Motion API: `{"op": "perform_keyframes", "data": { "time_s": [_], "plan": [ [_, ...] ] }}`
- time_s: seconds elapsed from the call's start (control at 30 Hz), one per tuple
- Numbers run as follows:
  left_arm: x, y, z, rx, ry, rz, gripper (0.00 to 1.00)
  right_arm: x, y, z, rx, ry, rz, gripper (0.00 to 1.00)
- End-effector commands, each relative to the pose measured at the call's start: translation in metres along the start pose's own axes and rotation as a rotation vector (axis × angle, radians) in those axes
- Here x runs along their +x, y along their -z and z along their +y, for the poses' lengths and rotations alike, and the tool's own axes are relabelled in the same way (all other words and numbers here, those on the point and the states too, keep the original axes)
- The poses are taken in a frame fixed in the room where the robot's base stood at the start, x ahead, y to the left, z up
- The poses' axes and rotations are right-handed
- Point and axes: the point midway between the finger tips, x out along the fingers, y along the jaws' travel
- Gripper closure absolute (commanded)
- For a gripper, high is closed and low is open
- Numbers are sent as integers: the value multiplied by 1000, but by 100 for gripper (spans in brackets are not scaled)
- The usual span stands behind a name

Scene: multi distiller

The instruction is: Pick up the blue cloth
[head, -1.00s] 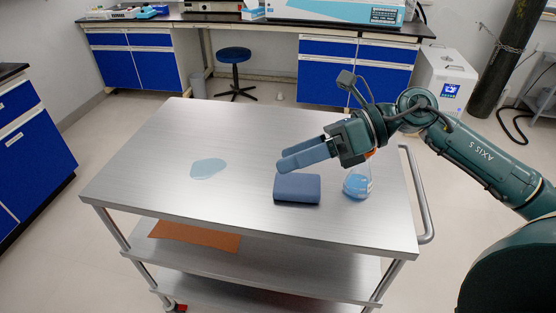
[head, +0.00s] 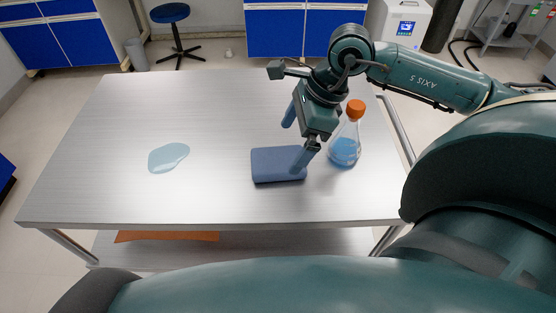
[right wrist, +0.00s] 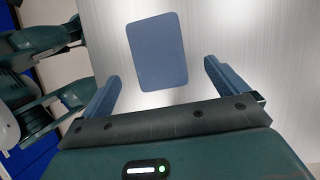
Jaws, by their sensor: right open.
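The blue cloth (head: 275,166) is a folded, flat block on the steel cart top, right of the middle in the head view. In the right wrist view the cloth (right wrist: 157,52) lies ahead of the fingertips, between their lines. My right gripper (head: 296,140) is open and empty, pointing down above the cloth. In the head view its near finger overlaps the cloth's right end; whether they touch I cannot tell. The right wrist view shows both fingers of the right gripper (right wrist: 160,80) spread apart with the cloth clear of them. My left gripper is not in view.
A flask with an orange stopper (head: 345,137) and blue liquid stands close to the right of my right gripper. A pale blue puddle (head: 169,157) lies on the left part of the cart top (head: 110,190). A blue stool (head: 171,14) stands behind the cart.

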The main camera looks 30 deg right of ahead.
Motion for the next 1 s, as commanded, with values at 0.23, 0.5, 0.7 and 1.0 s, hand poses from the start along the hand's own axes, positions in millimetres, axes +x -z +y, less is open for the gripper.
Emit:
{"op": "perform_keyframes", "data": {
  "time_s": [0.23, 0.5, 0.7, 1.0],
  "plan": [
    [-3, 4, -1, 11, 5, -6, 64, 29, -5, 4, 1, -6, -2, 2],
    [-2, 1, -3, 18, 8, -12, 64, 53, -4, 3, 1, -1, 0, 2],
    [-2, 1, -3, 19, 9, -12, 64, 53, -4, 3, 1, -1, 0, 3],
    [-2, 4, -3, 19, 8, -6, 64, 53, -4, 3, 1, 0, -1, 28]
  ]
}}
